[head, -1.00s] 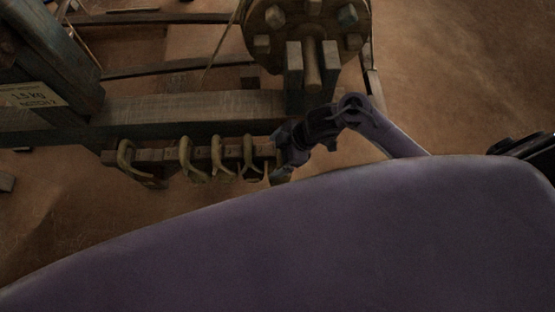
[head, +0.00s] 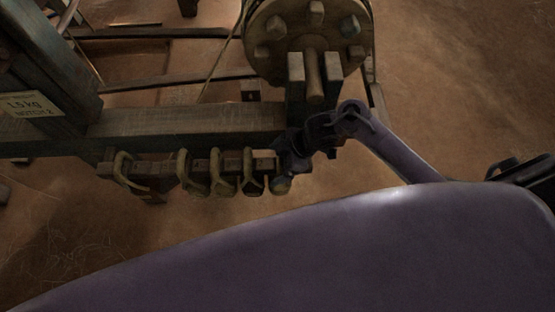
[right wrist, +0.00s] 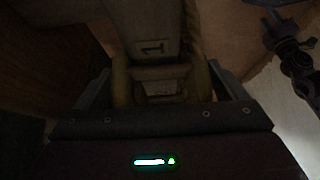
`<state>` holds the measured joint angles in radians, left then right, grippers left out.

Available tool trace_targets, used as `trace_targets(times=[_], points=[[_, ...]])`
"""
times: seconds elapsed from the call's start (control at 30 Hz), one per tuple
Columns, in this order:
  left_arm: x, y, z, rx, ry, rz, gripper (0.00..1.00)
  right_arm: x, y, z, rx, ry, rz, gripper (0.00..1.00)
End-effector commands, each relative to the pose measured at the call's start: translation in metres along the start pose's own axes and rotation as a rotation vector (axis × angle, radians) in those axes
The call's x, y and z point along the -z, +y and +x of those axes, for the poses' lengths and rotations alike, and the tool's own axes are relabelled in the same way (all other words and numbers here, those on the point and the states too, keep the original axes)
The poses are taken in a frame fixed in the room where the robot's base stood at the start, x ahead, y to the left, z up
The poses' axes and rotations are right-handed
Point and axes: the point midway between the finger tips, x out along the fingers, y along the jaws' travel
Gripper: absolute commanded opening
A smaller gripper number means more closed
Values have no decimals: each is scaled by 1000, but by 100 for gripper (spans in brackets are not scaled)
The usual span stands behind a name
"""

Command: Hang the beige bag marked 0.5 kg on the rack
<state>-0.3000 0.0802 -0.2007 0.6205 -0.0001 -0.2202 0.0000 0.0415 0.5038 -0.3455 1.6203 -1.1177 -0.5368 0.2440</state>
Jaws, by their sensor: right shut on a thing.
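The rack (head: 149,169) is a dark wooden bar below the loom beam, with several pale curved loops along it in the head view. My right gripper (head: 284,165) is at the bar's right end, close beside the last loop. In the right wrist view my right gripper (right wrist: 165,92) is shut on a dim beige thing, which seems to be a bag's handle. No 0.5 kg marking is readable. My left gripper is not seen.
The loom beam (head: 190,119) runs just above the rack. A round wooden wheel with pegs (head: 277,45) and two upright posts stand near my right gripper. Bare earth floor lies open at right.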

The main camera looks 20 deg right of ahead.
Motion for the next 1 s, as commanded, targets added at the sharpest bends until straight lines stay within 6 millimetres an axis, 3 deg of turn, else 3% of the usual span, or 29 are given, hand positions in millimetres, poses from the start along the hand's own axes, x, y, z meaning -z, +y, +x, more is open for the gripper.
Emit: trace_targets(times=[0.83, 0.87, 0.9, 1.0], points=[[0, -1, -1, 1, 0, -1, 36, -2, 0, 4, 0, 1, 0, 33], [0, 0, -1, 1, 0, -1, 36, -2, 0, 4, 0, 1, 0, 94], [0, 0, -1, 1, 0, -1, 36, -2, 0, 4, 0, 1, 0, 99], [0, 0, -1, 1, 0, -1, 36, -3, 0, 4, 0, 0, 0, 100]])
